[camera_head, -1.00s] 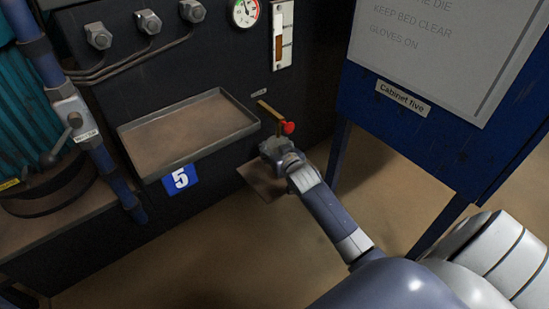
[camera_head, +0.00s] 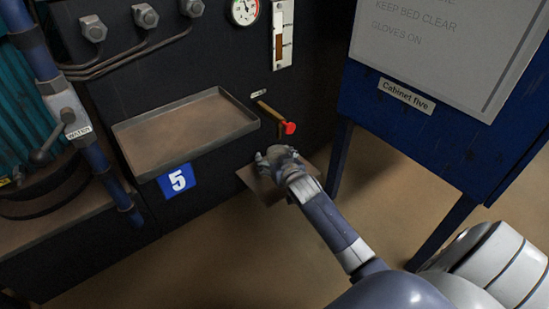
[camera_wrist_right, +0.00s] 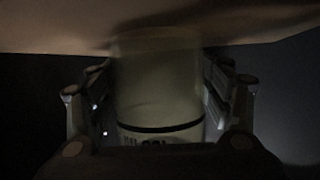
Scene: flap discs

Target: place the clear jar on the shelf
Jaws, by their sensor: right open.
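My right gripper (camera_head: 272,156) is in the head view beside a small brown plate-like shelf (camera_head: 256,180), below a red-knobbed lever. In the right wrist view, its fingers stand apart on both sides of a pale, see-through jar (camera_wrist_right: 158,90) with a dark band and blurred lettering. The jar's far end is against or close to a brown surface (camera_wrist_right: 60,35); whether it touches is too dark to tell. I cannot make out the jar in the head view, where the gripper covers that spot. My left gripper is not in view.
The red-knobbed lever (camera_head: 289,128) juts out just above my gripper. A blue cabinet (camera_head: 440,145) on legs stands to the right. Open floor (camera_head: 230,265) lies below.

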